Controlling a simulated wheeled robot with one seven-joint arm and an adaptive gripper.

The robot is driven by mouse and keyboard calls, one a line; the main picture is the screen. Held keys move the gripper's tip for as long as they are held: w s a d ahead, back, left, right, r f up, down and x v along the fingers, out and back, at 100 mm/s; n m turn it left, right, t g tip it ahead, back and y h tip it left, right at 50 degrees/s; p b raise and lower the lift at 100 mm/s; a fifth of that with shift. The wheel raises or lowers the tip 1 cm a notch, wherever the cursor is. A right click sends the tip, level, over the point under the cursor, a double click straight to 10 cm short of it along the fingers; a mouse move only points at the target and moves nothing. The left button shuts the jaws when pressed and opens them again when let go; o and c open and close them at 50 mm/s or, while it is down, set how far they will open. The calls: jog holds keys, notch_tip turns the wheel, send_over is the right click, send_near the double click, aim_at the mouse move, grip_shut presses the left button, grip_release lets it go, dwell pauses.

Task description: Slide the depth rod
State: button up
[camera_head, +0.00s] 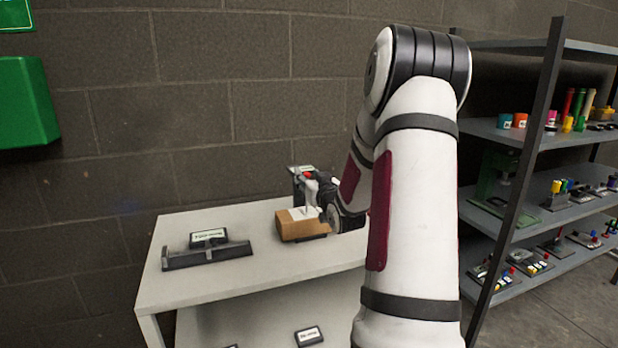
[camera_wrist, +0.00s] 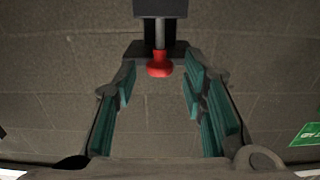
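A grey metal rod (camera_wrist: 159,33) with a red knob (camera_wrist: 159,66) at its end sticks out of a dark block (camera_wrist: 160,8) in the wrist view. My gripper (camera_wrist: 159,82) is open, its teal-padded fingers on either side. The knob appears between the fingertips, with a visible gap on both sides; how far in front of them it lies I cannot tell. In the head view the red knob (camera_head: 307,175) shows small beside my gripper (camera_head: 318,190), at the table's back.
A brown block (camera_head: 300,230) with a white top sits on the white table (camera_head: 230,272) in front of my gripper. A dark rail (camera_head: 205,256) with a labelled plate lies at left. A brick wall (camera_head: 210,110) stands behind; a loaded shelf (camera_head: 545,130) stands at right.

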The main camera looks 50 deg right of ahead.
jog(key=shift+c, duration=0.4)
grip_shut()
jog(key=shift+r+p, duration=0.65)
jog(key=shift+r, duration=0.85)
jog(key=shift+o, duration=0.4)
grip_release()
jog(key=shift+r, duration=0.1)
jog(key=shift+s, duration=0.1)
jog(key=v, duration=1.2)
